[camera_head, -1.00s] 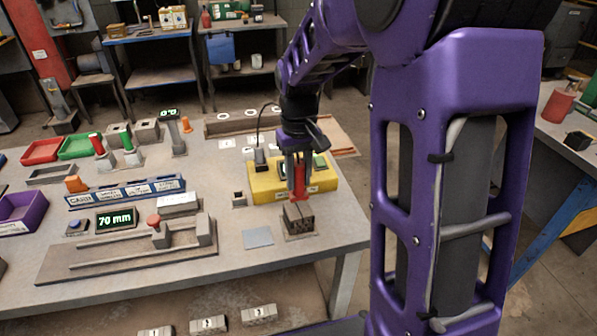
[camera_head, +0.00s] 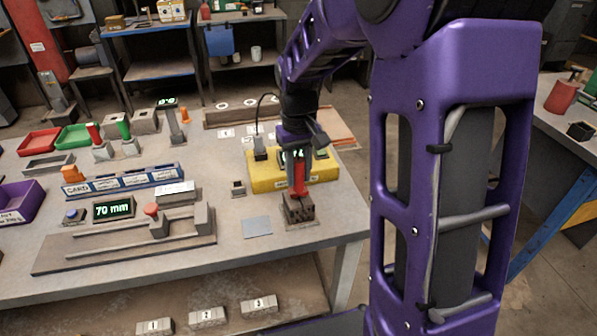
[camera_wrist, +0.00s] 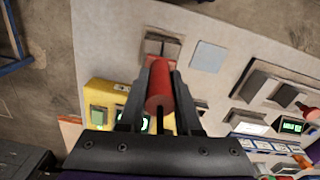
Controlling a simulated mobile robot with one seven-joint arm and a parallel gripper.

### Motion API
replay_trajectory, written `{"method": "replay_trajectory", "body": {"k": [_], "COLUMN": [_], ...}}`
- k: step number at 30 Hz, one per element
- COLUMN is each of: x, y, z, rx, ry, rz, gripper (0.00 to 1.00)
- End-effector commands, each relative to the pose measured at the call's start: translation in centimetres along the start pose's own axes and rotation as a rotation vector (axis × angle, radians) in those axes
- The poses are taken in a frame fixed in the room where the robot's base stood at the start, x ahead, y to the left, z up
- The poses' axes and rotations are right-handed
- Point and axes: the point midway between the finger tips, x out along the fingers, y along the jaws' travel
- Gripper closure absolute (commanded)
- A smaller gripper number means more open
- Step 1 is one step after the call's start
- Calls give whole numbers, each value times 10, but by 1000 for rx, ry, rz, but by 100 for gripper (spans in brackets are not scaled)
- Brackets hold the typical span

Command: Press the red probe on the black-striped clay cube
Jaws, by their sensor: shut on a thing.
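My gripper (camera_head: 297,160) is shut on the red probe (camera_head: 299,183), which points down. In the wrist view the red probe (camera_wrist: 159,88) sits between the two black fingers (camera_wrist: 159,98). Directly below its tip in the head view is the grey-brown clay cube (camera_head: 299,209), with dark markings on its side. The probe's lower end meets the cube's top in the picture; I cannot tell whether it touches. In the wrist view the clay cube (camera_wrist: 162,46) shows beyond the probe, partly hidden by it, with a dark line on it.
A yellow box (camera_head: 262,181) with small displays and a cable stands behind the cube. A flat grey-blue plate (camera_head: 257,226) and a small block (camera_head: 238,188) lie to its left. Farther left are a slide fixture (camera_head: 120,248) and a "70 mm" display (camera_head: 113,209). The table's right edge is close.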

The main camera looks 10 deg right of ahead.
Motion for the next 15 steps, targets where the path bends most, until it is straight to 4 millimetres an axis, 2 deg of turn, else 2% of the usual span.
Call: {"method": "replay_trajectory", "body": {"k": [15], "x": [6], "y": [0], "z": [0], "rx": [0], "ry": [0], "rz": [0], "gripper": [100]}}
